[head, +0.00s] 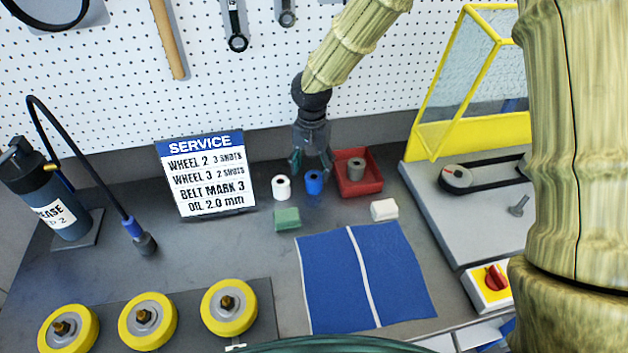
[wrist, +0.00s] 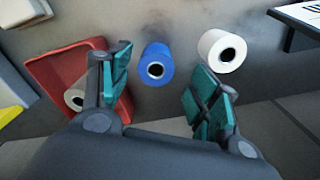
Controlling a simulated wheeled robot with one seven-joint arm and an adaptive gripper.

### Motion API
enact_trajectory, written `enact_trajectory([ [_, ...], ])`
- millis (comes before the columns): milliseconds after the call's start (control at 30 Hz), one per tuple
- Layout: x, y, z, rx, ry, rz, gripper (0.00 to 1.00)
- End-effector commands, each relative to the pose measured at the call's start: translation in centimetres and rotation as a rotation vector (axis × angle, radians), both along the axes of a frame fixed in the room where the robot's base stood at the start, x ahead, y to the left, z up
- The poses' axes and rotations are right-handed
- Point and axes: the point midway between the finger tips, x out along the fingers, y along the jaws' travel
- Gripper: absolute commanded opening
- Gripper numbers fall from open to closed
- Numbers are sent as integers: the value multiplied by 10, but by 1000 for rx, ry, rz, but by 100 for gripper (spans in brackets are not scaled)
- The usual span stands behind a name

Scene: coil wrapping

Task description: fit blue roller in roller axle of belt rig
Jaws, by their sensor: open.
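The blue roller (head: 314,182) stands upright on the bench, between a white roller and a red tray. In the wrist view the blue roller (wrist: 157,66) lies ahead of and between my open fingers, with its hole facing the camera. My gripper (head: 311,165) is open and empty, pointing down just behind and above the blue roller; its teal finger pads show in the wrist view (wrist: 160,88). The belt rig (head: 440,215) is on the right, a grey plate with a black belt around a pulley and a short grey peg (head: 518,206). My arm hides part of the rig.
A white roller (head: 281,187) stands close left of the blue one. The red tray (head: 366,186) on the right holds a grey roller (head: 356,169). A green block (head: 287,219), a white block (head: 384,210) and a blue cloth (head: 330,280) lie in front. A raised yellow guard (head: 470,137) stands behind the rig.

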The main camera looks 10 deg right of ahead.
Motion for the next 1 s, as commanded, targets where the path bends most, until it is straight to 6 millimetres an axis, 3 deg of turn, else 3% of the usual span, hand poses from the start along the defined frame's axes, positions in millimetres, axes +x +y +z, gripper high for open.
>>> enact_trajectory([
  [633, 1, -4, -48, -1, 1, 0, 62],
  [967, 1, -4, -53, -1, -1, 0, 62],
  [1000, 1, -4, -53, -1, -1, 0, 58],
])
